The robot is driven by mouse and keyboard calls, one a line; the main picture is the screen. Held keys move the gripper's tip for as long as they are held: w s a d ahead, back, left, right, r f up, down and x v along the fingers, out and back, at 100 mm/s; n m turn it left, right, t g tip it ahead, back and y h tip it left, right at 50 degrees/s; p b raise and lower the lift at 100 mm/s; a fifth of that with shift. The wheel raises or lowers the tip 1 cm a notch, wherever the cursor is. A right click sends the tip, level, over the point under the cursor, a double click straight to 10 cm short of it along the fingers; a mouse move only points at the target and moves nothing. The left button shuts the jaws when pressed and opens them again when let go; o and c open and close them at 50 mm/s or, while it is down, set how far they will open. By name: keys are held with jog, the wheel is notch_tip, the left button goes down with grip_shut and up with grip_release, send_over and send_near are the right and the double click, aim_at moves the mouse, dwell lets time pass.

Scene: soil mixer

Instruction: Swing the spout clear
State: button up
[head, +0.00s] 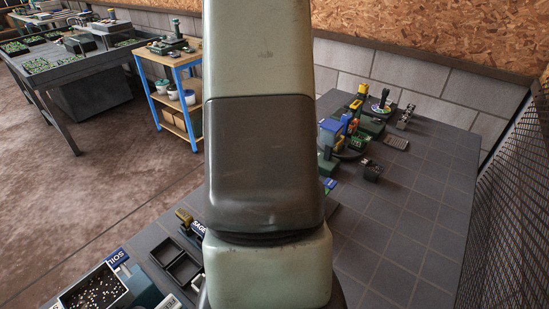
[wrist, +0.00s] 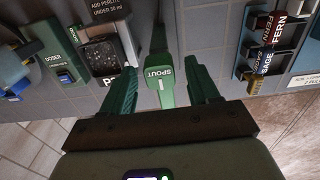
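The green spout handle (wrist: 161,88), labelled SPOUT, shows in the middle of the wrist view. A dark bar (wrist: 159,38) runs from it toward the top edge. My gripper (wrist: 163,72) is open, with one green finger on each side of the handle. Gaps show between the handle and both fingers, so they look apart from it. I cannot tell the depth between them. In the head view my own arm covers the middle, and the spout and gripper are hidden.
In the wrist view, a doser (wrist: 62,72) and a dark container (wrist: 103,52) stand at left. FERN and SAGE labelled blocks (wrist: 270,50) lie at right. In the head view, a soil bin (head: 95,290) is at lower left. Bare tiled bench (head: 410,215) lies at right.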

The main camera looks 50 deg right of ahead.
notch_tip(320, 180, up, 11)
dwell(0.7)
dwell(0.4)
